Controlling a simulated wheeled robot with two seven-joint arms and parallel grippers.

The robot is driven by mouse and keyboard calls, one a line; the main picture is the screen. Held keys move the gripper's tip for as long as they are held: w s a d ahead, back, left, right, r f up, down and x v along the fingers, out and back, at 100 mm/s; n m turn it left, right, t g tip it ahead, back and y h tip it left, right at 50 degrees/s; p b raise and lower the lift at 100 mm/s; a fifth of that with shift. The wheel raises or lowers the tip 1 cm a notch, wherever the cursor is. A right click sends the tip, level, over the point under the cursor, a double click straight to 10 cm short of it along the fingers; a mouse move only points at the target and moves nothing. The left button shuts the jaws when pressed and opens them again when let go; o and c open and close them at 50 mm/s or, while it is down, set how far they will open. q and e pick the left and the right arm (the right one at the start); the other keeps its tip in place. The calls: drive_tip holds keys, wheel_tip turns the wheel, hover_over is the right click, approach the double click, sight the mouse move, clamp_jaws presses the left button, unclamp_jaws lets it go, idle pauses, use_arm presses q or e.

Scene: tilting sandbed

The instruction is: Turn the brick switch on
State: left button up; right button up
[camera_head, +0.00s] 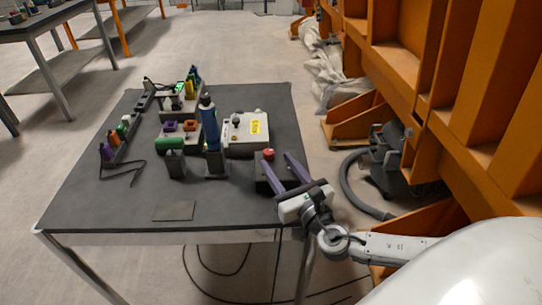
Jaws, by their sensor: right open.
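I cannot tell for certain which item is the brick switch. A dark box with a red button (268,154) on top stands at the right side of the table. My right gripper (276,157) comes in from the right. Its two purple fingers are open and spread beside and over this dark box, close to the red button; contact cannot be told. A white box (244,140) with a yellow label and a small dark knob (237,121) stands just behind. Brick-like coloured parts (190,126) sit left of it. My left gripper is not in view.
A blue and black upright tool (210,130) stands on the dark table (110,205) left of the white box. A row of coloured pieces (120,135) with a cable lies at the left. A flat dark plate (174,211) lies in front. Orange steelwork (450,110) stands close on the right.

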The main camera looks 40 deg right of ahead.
sight(271, 155)
drive_tip(key=shift+w+d, duration=0.15)
drive_tip(key=shift+w, duration=0.95)
drive_tip(key=shift+w+d, duration=0.15)
drive_tip(key=shift+w, duration=0.9)
